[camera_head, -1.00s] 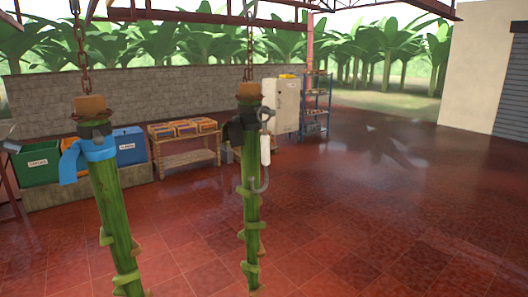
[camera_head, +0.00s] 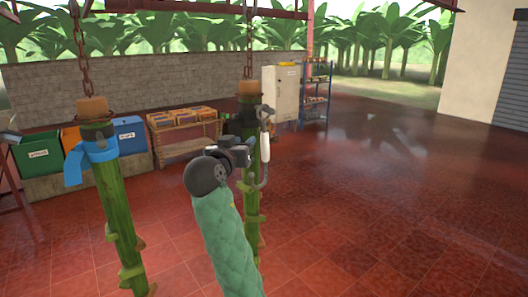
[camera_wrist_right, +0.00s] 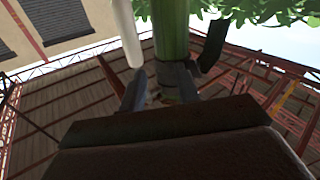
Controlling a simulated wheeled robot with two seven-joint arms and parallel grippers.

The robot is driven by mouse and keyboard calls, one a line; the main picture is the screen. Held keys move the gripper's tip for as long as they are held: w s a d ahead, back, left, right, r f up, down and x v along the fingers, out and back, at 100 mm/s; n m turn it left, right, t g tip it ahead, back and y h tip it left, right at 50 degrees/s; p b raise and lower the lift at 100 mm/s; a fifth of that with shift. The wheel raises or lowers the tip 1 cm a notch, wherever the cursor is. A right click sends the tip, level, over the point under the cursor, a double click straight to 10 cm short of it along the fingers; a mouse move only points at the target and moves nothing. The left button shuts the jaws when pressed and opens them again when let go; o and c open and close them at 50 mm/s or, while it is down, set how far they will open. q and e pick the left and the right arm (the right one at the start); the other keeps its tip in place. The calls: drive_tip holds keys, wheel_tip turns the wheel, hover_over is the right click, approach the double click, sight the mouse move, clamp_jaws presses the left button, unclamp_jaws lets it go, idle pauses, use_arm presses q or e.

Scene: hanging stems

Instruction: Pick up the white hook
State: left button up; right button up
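The white hook (camera_head: 265,147) has a white handle and a grey curved end. It hangs upright against the right-hand green stem (camera_head: 252,205), from a dark clamp near the stem's top. My right gripper (camera_head: 242,157) is raised just left of the handle in the head view, partly covering the stem. In the right wrist view its two grey fingers (camera_wrist_right: 159,90) stand apart, with no hook between them. The white handle (camera_wrist_right: 127,35) shows there beyond the left finger, beside the stem (camera_wrist_right: 172,30). My left gripper is out of view.
Another hanging stem (camera_head: 117,215) with a blue band (camera_head: 95,152) is at the left. Chains hold both stems. Behind stand coloured bins (camera_head: 128,137), a wooden table (camera_head: 183,130), a white cabinet (camera_head: 281,92) and a blue shelf (camera_head: 316,95). The red floor at right is clear.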

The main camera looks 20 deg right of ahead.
sight(263, 136)
drive_tip(key=shift+s+d+m+g+h+p, duration=0.1)
drive_tip(key=shift+d+m+g+h+p, duration=0.45)
drive_tip(key=shift+d, duration=0.5)
drive_tip(key=shift+s+d+m+g+h+p, duration=0.15)
drive_tip(key=shift+d+m+g+p, duration=0.2)
drive_tip(key=shift+d+m, duration=0.55)
drive_tip(key=shift+p+x, duration=0.9)
drive_tip(key=shift+p, duration=0.1)
drive_tip(key=shift+w+d+r+p, duration=0.25)
drive_tip(key=shift+w+p, duration=0.1)
drive_tip(key=shift+p, duration=0.15)
drive_tip(key=shift+p+x, duration=0.65)
drive_tip(key=shift+x, duration=0.15)
drive_tip(key=shift+w+d+f, duration=0.15)
drive_tip(key=shift+w+d, duration=0.15)
drive_tip(key=shift+w, duration=0.15)
use_arm(q)
drive_tip(key=s+a+r, duration=0.1)
drive_tip(key=s+r, duration=0.2)
drive_tip(key=s, duration=0.4)
drive_tip(key=shift+a+r, duration=0.15)
drive_tip(key=shift+a, duration=0.05)
drive_tip(key=shift+s, duration=0.1)
